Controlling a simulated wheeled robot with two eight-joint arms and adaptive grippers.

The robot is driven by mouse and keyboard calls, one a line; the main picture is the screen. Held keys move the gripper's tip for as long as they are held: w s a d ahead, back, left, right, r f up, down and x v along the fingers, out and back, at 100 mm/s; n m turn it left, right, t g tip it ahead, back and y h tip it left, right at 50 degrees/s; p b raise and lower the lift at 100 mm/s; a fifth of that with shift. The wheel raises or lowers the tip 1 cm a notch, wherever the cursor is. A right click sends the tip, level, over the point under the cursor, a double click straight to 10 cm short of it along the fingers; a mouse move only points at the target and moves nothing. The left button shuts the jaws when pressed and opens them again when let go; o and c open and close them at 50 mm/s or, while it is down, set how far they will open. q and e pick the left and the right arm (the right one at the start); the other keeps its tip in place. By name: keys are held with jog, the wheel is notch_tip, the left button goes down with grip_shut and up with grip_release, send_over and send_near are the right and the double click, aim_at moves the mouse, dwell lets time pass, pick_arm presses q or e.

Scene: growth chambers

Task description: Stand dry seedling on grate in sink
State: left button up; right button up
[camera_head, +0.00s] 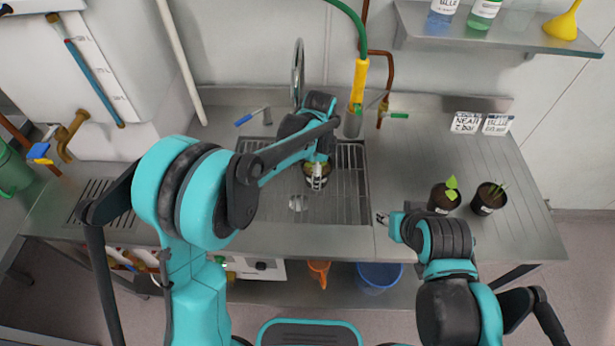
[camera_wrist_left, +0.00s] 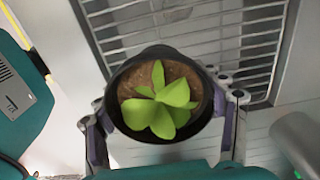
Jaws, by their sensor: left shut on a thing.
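My left gripper (camera_head: 317,182) is shut on a dark pot with a green-leaved seedling. In the left wrist view the pot (camera_wrist_left: 160,138) sits between the fingers (camera_wrist_left: 165,125), with broad leaves (camera_wrist_left: 162,105) over brown soil. In the head view the pot (camera_head: 317,168) is over the slatted grate (camera_head: 345,205) in the sink, mostly hidden by my gripper. The grate (camera_wrist_left: 250,45) also shows behind the pot in the wrist view. I cannot tell whether the pot touches it. My right gripper (camera_head: 382,218) is above the counter right of the sink; its finger opening is unclear.
A leafy potted seedling (camera_head: 445,198) and a pot with thin sprouts (camera_head: 488,199) stand on the right counter (camera_head: 415,150). A tap (camera_head: 298,72) and a yellow hose nozzle (camera_head: 359,82) rise behind the sink.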

aim_at(316, 195)
pick_arm(q)
notch_tip(316, 195, down, 7)
jog(key=shift+f+b, duration=0.1)
jog(key=shift+b, duration=0.8)
jog(key=shift+f, duration=0.25)
jog(key=shift+f, duration=0.15)
jog(key=o, duration=1.4)
jog(key=shift+c, duration=0.2)
